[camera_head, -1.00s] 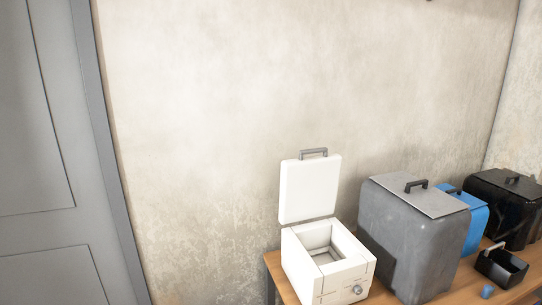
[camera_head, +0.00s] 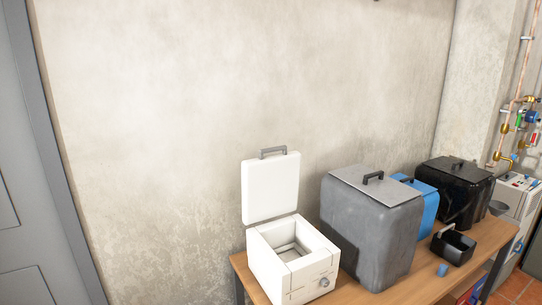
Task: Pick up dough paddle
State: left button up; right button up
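No dough paddle can be made out in the head view. A white bread-maker-like box (camera_head: 268,262) with a knob on its front stands at the left end of the wooden table. Its white lid (camera_head: 271,188) stands open and upright, with a grey handle on top. The box's inside shows a grey recess (camera_head: 290,252); I cannot tell whether anything lies in it. Neither of my grippers is in view.
On the wooden table (camera_head: 350,293) stand a large grey lidded bin (camera_head: 365,235), a blue container (camera_head: 428,205), a black lidded bin (camera_head: 462,190), a small black open box (camera_head: 453,246) and a small blue cup (camera_head: 442,270). Pipes with valves (camera_head: 507,128) run at far right. A grey door (camera_head: 22,200) is at left.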

aim_at(443, 269)
jog(key=z, duration=1.25)
jog(key=i+l+u, duration=0.2)
jog(key=i+l, duration=0.25)
jog(key=i+l+u, duration=0.2)
jog(key=i+l, duration=0.35)
jog(key=i+l+u, duration=0.2)
jog(key=i+l, duration=0.25)
jog(key=l, duration=0.2)
